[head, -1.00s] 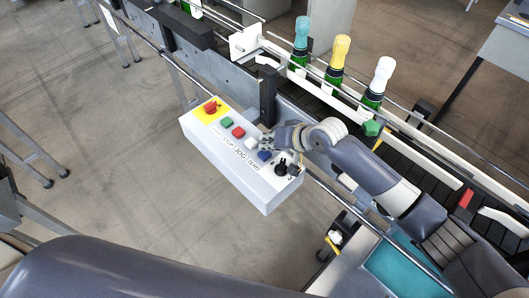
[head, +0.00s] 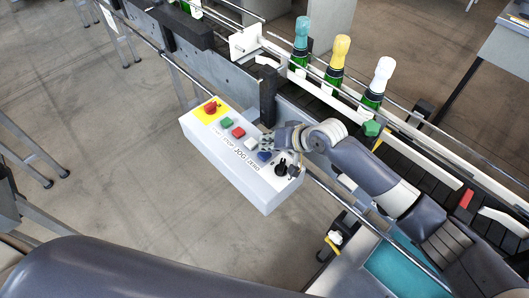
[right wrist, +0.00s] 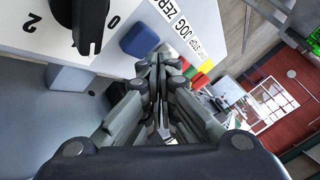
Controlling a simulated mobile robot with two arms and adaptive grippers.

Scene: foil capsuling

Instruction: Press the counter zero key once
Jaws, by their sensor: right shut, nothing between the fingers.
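The white control box (head: 235,165) carries a row of keys labelled along its front edge. The blue key (head: 264,155) is beside the label ZERO and also shows in the right wrist view (right wrist: 139,40). My right gripper (head: 266,143) is shut and empty, with its fingertips close to the blue key, on the side toward the white key (head: 250,144). In the right wrist view the fingertips (right wrist: 160,62) appear just right of the blue key. I cannot tell whether they touch anything. My left gripper is out of view.
The box also has a black rotary knob (head: 282,166), a red key (head: 238,132), a green key (head: 226,122) and a red mushroom button (head: 210,107) on yellow. Behind it runs a conveyor (head: 315,88) with foil-topped bottles. A rail (head: 345,205) passes near my right arm.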

